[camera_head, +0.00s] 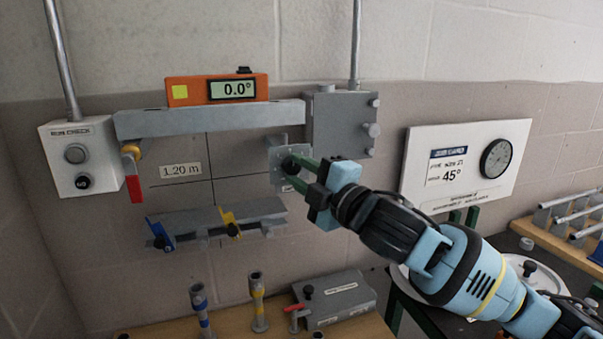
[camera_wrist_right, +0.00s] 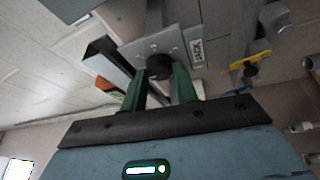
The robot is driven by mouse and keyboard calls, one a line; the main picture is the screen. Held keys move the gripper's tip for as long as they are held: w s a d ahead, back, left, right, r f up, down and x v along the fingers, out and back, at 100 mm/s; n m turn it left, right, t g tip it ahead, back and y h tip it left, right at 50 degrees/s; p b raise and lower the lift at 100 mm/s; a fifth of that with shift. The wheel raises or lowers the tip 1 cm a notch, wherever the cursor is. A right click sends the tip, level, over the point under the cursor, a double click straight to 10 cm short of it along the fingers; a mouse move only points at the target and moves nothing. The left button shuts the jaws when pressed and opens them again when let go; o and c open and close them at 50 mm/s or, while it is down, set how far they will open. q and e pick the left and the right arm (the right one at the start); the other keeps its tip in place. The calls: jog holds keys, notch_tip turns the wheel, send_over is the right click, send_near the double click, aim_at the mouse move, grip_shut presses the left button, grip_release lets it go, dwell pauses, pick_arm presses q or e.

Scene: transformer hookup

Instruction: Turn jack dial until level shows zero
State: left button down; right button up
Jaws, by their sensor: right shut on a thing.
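The orange digital level (camera_head: 216,89) lies on a grey horizontal beam (camera_head: 208,119) on the wall and reads 0.0°. The jack dial is a small dark knob (camera_head: 290,164) on a grey plate below the beam's right end. In the right wrist view the dark knob (camera_wrist_right: 160,68) sits on the plate, beside a label reading JACK (camera_wrist_right: 197,52). My right gripper (camera_head: 301,172) is shut on the knob, with its green fingers on either side of it. The fingers partly hide the knob in both views. My left gripper is not in view.
A grey box (camera_head: 340,124) is right of the plate. A lower grey tray (camera_head: 218,217) with blue and yellow clamps hangs below. A white board (camera_head: 462,165) marked 45° stands at right. A control box (camera_head: 80,158) is at left. Posts stand on the bench below.

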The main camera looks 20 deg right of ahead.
jog(key=o, duration=1)
jog(key=shift+c, duration=0.2)
jog(key=v, duration=0.7)
jog(key=shift+s, duration=0.4)
jog(key=shift+d, duration=0.15)
notch_tip(320, 180, down, 29)
jog(key=s+a+m+g+h, duration=0.1)
jog(key=s+m+g+h, duration=0.15)
jog(key=m, duration=0.75)
jog(key=s+d+f+m+g+h, duration=0.2)
jog(key=s+f+m+g, duration=0.4)
jog(key=s+f, duration=1.8)
jog(key=f+m+h, duration=0.1)
jog(key=f+m, duration=0.1)
jog(key=m, duration=0.1)
